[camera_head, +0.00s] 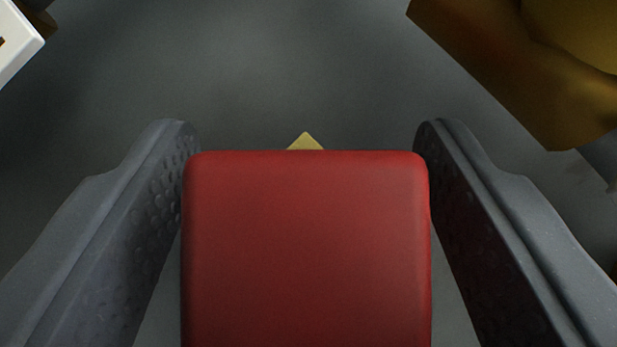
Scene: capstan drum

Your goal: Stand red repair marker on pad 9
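The red repair marker (306,250) fills the lower middle of the view as a block with rounded edges. My gripper (305,155) has one grey finger on each side of it. The fingertips meet the marker's left and right sides near its far edge, so the gripper is shut on it. The marker hides most of what lies below it. No pad number is readable, and I cannot pick out pad 9.
A small yellow corner (305,142) shows just past the marker's far edge. A white plate with a dark mark (16,48) is at the upper left. A large brown-gold object (530,70) stands at the upper right. Grey floor (290,70) between them is clear.

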